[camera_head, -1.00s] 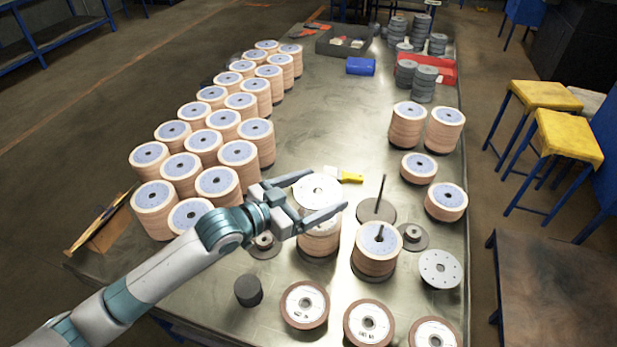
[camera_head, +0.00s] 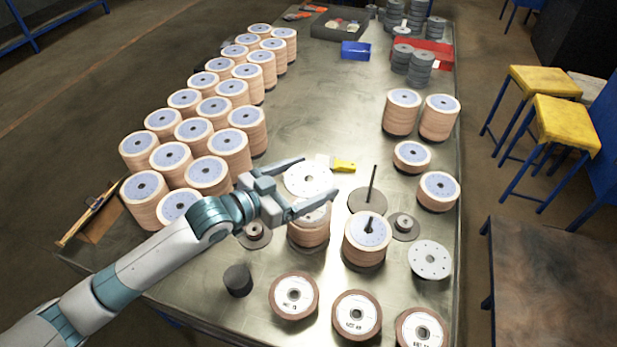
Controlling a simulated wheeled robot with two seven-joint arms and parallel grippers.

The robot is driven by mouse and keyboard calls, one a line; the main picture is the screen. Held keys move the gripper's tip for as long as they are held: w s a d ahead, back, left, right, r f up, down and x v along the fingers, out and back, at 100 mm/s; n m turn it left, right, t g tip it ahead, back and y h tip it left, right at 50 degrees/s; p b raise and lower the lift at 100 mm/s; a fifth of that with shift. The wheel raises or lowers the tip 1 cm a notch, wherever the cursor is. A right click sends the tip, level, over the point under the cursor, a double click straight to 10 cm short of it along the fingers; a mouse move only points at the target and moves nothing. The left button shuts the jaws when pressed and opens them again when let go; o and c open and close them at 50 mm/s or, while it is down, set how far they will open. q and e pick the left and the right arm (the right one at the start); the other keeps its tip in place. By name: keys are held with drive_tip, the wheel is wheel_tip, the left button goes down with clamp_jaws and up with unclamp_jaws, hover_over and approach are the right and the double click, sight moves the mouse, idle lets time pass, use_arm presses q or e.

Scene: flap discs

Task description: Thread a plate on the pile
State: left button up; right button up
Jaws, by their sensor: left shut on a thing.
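My left gripper (camera_head: 296,184) is shut on a white plate (camera_head: 307,181) with small holes, one finger showing on each side of it. The plate is held roughly level above a pile of tan flap discs (camera_head: 308,233); the gap between them is hard to judge. To its right stands another pile of flap discs (camera_head: 365,250) with a dark spindle tip showing at its top. Behind that, a bare upright spindle (camera_head: 373,184) rises from a round dark base (camera_head: 362,203). A second white plate (camera_head: 430,271) lies at the right. My right gripper is not in view.
Rows of flap disc stacks (camera_head: 228,148) fill the table's left side. Shorter stacks (camera_head: 438,193) stand at the right. Several single discs (camera_head: 294,313) line the front.

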sight(309, 192)
use_arm(q)
drive_tip(key=shift+f+b, duration=0.6)
drive_tip(key=shift+f, duration=0.3)
wheel_tip(309, 192, down, 2)
drive_tip(key=shift+b, duration=0.9)
drive_tip(key=shift+f, duration=0.3)
drive_tip(key=shift+b, duration=0.3)
drive_tip(key=shift+f, duration=0.2)
drive_tip(key=shift+f+b, duration=0.3)
drive_tip(key=shift+f, duration=0.15)
drive_tip(key=shift+f, duration=0.4)
